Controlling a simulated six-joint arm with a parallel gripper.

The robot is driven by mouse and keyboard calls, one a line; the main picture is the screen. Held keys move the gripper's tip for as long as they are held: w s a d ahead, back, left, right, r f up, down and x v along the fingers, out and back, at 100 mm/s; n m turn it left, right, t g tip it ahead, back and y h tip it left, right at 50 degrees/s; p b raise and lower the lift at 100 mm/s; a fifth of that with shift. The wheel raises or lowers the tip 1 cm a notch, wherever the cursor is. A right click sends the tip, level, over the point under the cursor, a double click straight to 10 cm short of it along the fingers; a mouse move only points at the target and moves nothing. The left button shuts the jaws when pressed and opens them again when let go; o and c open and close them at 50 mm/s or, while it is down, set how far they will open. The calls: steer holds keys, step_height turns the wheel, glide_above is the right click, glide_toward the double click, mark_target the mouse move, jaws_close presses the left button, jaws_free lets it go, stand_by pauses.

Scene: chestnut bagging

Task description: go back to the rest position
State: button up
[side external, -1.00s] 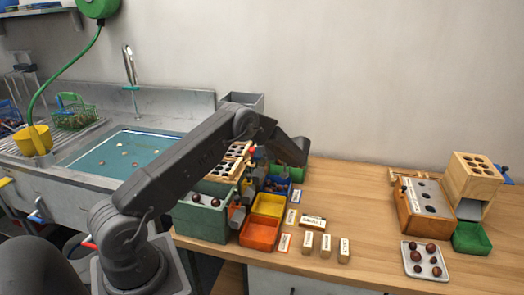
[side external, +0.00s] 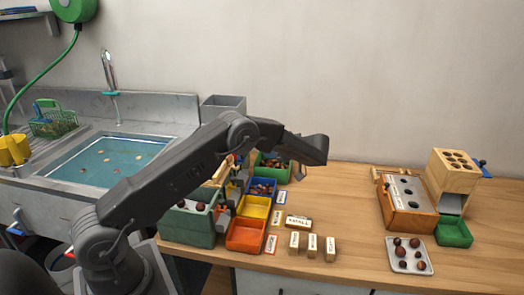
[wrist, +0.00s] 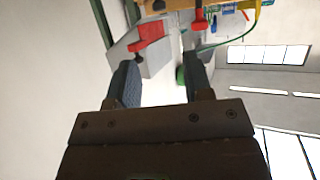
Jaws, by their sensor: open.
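My gripper (wrist: 160,74) shows in the wrist view with its two dark fingers well apart and nothing between them. In the side view the end of my arm (side external: 311,149) is raised over the back of the wooden bench, in front of the wall and to the right of the coloured bins. My arm is stretched from the lower left across the scene, with nothing visibly held.
Green (side external: 272,174), blue, yellow (side external: 256,208) and orange (side external: 246,236) bins stand on the bench (side external: 350,205), near labelled blocks. A white tray of chestnuts (side external: 400,268) and wooden stands are at right. The sink (side external: 60,160) is at left. The bench middle is clear.

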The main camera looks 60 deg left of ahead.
steer(key=shift+w+d+r, duration=0.2)
steer(key=shift+d, duration=0.3)
steer(key=shift+r, duration=0.1)
